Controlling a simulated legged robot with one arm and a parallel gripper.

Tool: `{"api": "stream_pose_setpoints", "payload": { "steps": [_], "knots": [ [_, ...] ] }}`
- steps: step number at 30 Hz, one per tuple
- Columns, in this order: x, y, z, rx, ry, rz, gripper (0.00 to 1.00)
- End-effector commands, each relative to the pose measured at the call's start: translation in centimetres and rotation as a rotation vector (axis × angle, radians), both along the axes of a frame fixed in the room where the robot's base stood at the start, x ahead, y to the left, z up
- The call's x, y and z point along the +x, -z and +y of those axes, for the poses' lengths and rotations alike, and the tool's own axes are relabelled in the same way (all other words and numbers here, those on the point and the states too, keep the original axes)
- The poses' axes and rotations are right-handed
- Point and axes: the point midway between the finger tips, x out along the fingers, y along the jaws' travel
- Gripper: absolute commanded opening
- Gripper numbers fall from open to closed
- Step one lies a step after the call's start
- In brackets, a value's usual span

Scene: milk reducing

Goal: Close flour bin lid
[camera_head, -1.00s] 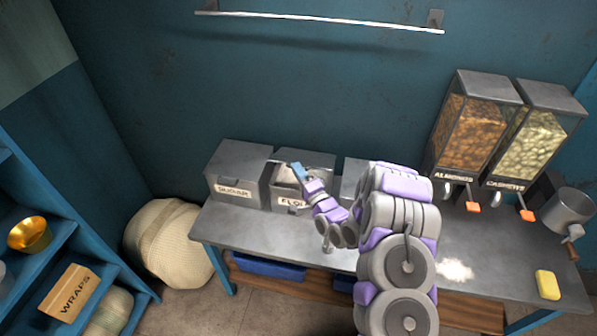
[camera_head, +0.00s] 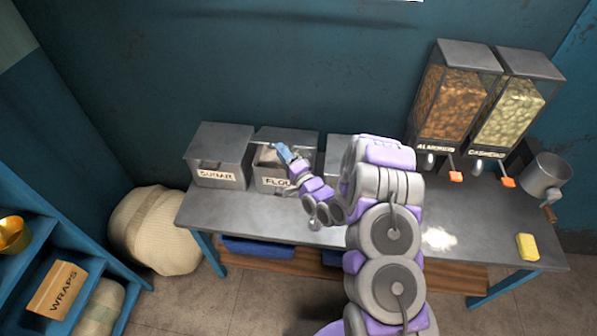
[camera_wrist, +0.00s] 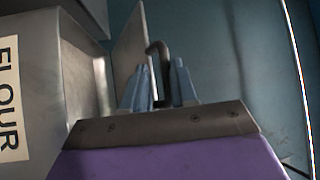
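The grey metal flour bin (camera_head: 268,182) stands on the table between two other bins, and its label shows large in the wrist view (camera_wrist: 8,95). Its lid (camera_wrist: 131,48) stands raised at an angle from the bin body, and pale contents show below it in the head view. A dark bent handle (camera_wrist: 156,50) sticks out from the lid. My gripper (camera_head: 283,150) is at the bin's opening. In the wrist view its blue fingers (camera_wrist: 159,72) are apart, with the handle between them and a visible gap. My arm hides part of the bin's right side.
The sugar bin (camera_head: 218,157) stands close on the left, and another bin (camera_head: 335,157) is on the right, partly behind my arm. Almond (camera_head: 457,105) and cashew (camera_head: 512,110) dispensers, a metal pot (camera_head: 543,177) and a yellow sponge (camera_head: 527,247) are farther right on the table (camera_head: 225,211).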

Motion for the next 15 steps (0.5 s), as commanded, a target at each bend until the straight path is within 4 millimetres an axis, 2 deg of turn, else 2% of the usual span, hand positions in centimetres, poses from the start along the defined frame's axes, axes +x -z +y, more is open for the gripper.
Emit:
{"api": "stream_pose_setpoints", "payload": {
  "steps": [3, 15],
  "knots": [
    [-1.4, 0.2, -1.5, 0.003, 0.011, 0.003, 0.23],
    [-7.7, 1.2, -4.7, 0.001, 0.005, -0.001, 0.23]
  ]
}}
